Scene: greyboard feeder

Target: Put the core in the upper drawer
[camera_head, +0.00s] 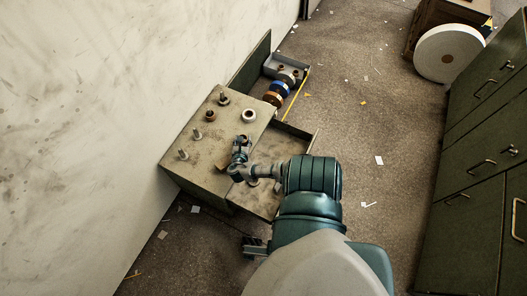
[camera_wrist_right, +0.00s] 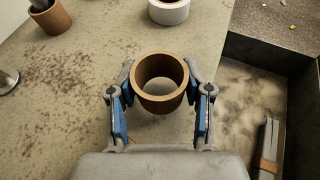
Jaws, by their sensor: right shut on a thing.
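The core, a short brown cardboard ring (camera_wrist_right: 161,101), stands between the blue-padded fingers of my right gripper (camera_wrist_right: 161,112) in the right wrist view. The gripper is shut on it, over the worn top of the grey-green cabinet (camera_head: 218,135). I cannot tell how far the core is above that top. In the head view my right gripper (camera_head: 240,148) is over the cabinet top and mostly covers the core. An open drawer (camera_head: 313,137) sticks out on the cabinet's right side, partly hidden by my arm. Its inside shows at the right of the wrist view.
A white roll (camera_head: 249,115) and a brown core on a peg (camera_head: 210,117) stand on the cabinet top beside bare pegs (camera_head: 183,155). Behind is a tray with several coloured rolls (camera_head: 277,87). A wall borders the left; green drawers (camera_head: 470,215) stand right across open floor.

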